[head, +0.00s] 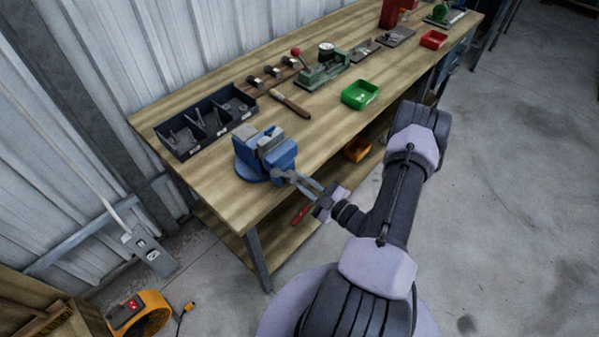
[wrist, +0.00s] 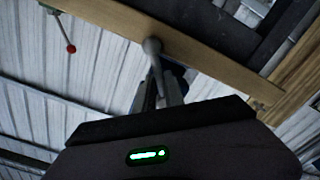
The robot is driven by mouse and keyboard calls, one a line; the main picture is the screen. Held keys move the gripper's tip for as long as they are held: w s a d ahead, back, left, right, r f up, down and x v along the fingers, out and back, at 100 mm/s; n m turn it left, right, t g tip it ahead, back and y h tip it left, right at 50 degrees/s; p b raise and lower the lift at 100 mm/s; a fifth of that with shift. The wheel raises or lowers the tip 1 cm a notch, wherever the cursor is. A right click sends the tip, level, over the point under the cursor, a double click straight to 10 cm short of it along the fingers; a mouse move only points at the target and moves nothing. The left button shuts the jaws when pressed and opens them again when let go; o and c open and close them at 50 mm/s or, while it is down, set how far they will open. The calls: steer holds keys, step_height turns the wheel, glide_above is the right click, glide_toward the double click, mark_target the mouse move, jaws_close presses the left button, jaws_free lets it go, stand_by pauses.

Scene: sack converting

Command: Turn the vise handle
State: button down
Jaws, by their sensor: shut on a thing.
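The blue vise (head: 280,157) is on the near left end of the wooden workbench, close to its front edge. My gripper (head: 300,181) reaches up to the vise's front side from the right in the head view. In the wrist view my gripper (wrist: 157,92) has its two fingers closed on the grey vise handle (wrist: 152,47), whose rounded end stands out beyond the fingertips. The handle is too small to make out clearly in the head view. The fingers hide part of it in the wrist view.
The workbench (head: 226,195) also holds a black divided bin (head: 181,148), a wooden-handled tool (head: 291,105), a green machine (head: 322,72) and a green tray (head: 360,95). An orange bin (head: 357,150) sits on the shelf below. The floor to the right is clear.

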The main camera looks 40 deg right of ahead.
steer(key=shift+s+a+f+m+p, duration=0.1)
steer(key=shift+a+m+p, duration=0.5)
steer(key=shift+m, duration=1.65)
steer(key=shift+s+a+f+m+p, duration=0.1)
steer(key=shift+a+m, duration=0.9)
steer(key=shift+m, duration=1.2)
steer(key=shift+a+m+p, duration=0.3)
steer(key=shift+a+m, duration=0.5)
steer(key=shift+m, duration=1.45)
steer(key=c, duration=1.4)
jaws_free()
steer(key=shift+c, duration=0.2)
steer(key=shift+s, duration=0.1)
steer(key=s+p, duration=0.1)
steer(key=s, duration=1.1)
steer(key=shift+d, duration=0.45)
